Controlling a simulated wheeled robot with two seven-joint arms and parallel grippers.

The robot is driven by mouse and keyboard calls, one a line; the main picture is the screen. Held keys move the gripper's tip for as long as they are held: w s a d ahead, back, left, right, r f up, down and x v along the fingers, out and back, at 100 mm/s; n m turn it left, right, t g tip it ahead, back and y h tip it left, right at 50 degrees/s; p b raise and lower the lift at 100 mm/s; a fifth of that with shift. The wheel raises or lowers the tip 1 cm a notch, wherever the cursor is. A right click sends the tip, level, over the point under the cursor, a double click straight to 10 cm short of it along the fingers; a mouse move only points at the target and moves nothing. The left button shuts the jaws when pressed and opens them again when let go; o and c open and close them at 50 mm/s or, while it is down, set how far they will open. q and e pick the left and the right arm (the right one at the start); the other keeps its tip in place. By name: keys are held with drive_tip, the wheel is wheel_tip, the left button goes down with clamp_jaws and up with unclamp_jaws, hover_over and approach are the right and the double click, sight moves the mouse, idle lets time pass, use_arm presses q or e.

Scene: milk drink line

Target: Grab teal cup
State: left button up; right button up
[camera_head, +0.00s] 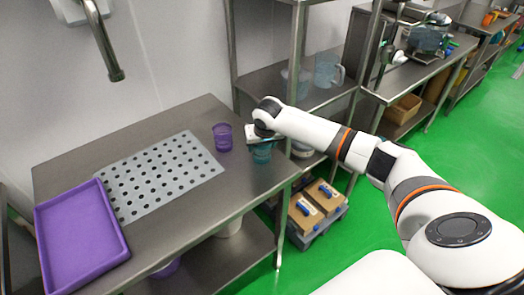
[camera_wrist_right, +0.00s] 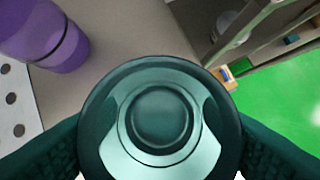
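The teal cup (camera_head: 262,154) stands upright near the right edge of the steel table in the head view. In the right wrist view the teal cup (camera_wrist_right: 160,115) fills the middle, seen from above into its open mouth. My right gripper (camera_head: 262,138) is at the cup, coming from the right. Its two fingers show at the lower left and lower right of the wrist view, against opposite sides of the cup with no gap visible. The fingertips are partly hidden by the cup. My left gripper is not in view.
A purple cup (camera_head: 222,137) stands close by, left of the teal cup; it also shows in the wrist view (camera_wrist_right: 45,35). A perforated plate (camera_head: 150,172) and a purple tray (camera_head: 80,235) lie farther left. A shelf post (camera_head: 298,45) rises behind my arm.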

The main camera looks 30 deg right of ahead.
drive_tip(key=c, duration=0.6)
